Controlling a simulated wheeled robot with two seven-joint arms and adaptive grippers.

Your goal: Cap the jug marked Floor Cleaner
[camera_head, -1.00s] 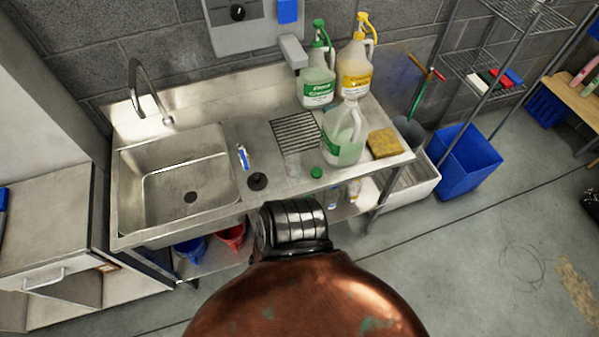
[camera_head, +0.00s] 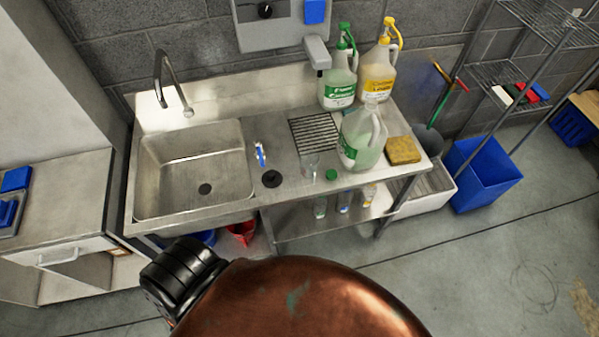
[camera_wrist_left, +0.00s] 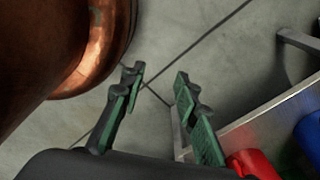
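A translucent jug with a green label and a handle (camera_head: 361,142) stands upright on the steel counter, with no pump on it. Its label is too small to read. A small green cap (camera_head: 331,175) lies on the counter just left of and in front of this jug. My left gripper (camera_wrist_left: 159,75) shows only in the left wrist view. Its two green-padded fingers are apart with bare floor between them. It is low, beside the sink bench's lower frame and away from the jug and cap. My right gripper is not in view.
A green-pump jug (camera_head: 338,88) and a yellow-pump jug (camera_head: 377,76) stand behind. A sponge (camera_head: 403,151), clear cup (camera_head: 309,166), black plug (camera_head: 272,179) and blue-and-white item (camera_head: 260,153) share the counter with the sink (camera_head: 195,172). A red bucket (camera_wrist_left: 252,165) is near my left gripper.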

